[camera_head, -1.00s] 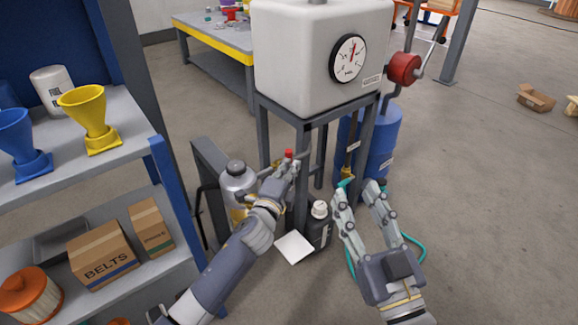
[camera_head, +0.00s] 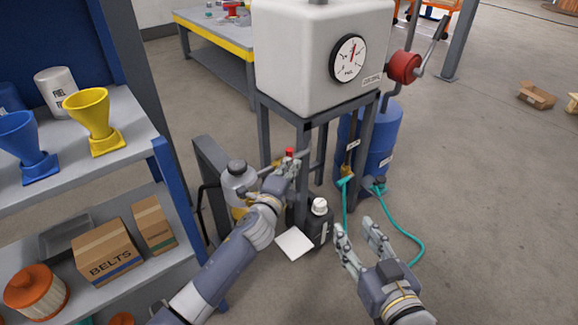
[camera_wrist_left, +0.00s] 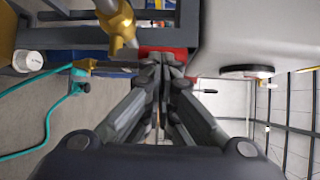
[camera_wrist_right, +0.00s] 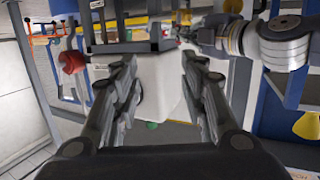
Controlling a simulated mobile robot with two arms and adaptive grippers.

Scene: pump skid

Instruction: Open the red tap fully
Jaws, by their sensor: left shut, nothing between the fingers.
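The red tap (camera_head: 289,152) is a small red piece under the white tank, just beyond the fingertips of my left gripper (camera_head: 287,168). In the left wrist view the red part (camera_wrist_left: 178,56) lies directly at and behind my left fingertips (camera_wrist_left: 162,62), which are shut together with nothing between them. The fingers partly hide it, and I cannot tell whether they touch it. A brass pipe fitting (camera_wrist_left: 120,24) is beside it. My right gripper (camera_head: 356,228) is open and empty, low in front of the tank stand; its spread fingers also show in the right wrist view (camera_wrist_right: 158,62).
The white tank (camera_head: 320,60) with a gauge stands on a grey frame (camera_head: 304,180). A blue drum (camera_head: 383,140) and teal hose (camera_head: 408,232) are to the right. A black bottle (camera_head: 318,225) and grey canister (camera_head: 238,180) stand nearby.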

